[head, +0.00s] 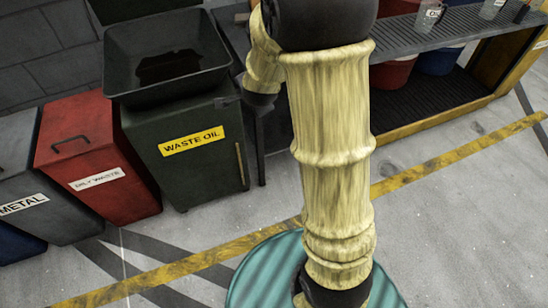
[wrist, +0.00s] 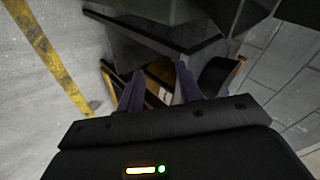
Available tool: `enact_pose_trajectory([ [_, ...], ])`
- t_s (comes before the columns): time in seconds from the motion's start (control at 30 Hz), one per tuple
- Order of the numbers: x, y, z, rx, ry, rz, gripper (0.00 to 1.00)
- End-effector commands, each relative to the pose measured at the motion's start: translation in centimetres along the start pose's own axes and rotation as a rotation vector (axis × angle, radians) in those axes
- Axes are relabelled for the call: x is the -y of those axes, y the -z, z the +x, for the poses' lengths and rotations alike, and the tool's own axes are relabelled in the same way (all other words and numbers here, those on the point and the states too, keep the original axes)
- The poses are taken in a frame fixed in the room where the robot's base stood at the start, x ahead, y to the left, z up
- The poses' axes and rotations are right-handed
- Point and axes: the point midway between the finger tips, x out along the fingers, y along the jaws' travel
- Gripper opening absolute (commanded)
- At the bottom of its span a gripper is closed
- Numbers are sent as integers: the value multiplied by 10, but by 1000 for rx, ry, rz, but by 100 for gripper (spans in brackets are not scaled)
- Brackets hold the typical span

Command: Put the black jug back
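My gripper (wrist: 160,82) shows in the wrist view with its two dark fingers apart and no held object visible between them. In the head view my gripper (head: 229,101) is small and dark, close to the right side of the waste oil bin (head: 190,150); its fingers are not clear there. I cannot pick out the black jug with certainty. A small dark item (head: 522,13) stands at the top right on the metal shelf (head: 440,42), but I cannot tell what it is. Two pale, see-through jugs stand left of it, one labelled (head: 430,16) and one (head: 491,8) cut by the frame edge.
A black drain tray (head: 205,82) sits on the waste oil bin. A red oily waste bin (head: 95,150) and a grey metal bin (head: 40,200) stand left. Red (head: 391,75) and blue (head: 438,61) tubs are under the shelf. The floor at lower right is clear.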

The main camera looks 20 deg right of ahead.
Motion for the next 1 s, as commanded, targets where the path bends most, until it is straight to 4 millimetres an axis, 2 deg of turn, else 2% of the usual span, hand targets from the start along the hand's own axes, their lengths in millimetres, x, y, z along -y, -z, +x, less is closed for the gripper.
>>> enact_pose_trajectory([
  [0.03, -13, -7, -15, 46, -37, -131, 36],
  [0.17, -53, -26, -52, 181, -130, -498, 36],
  [0.3, -101, -39, -94, 342, -210, -888, 36],
  [0.4, -131, -43, -119, 444, -249, -1112, 36],
  [0.5, -149, -44, -134, 510, -271, -1242, 36],
  [0.6, -155, -45, -138, 535, -278, -1289, 36],
  [1.0, -154, -45, -137, 533, -276, -1285, 36],
])
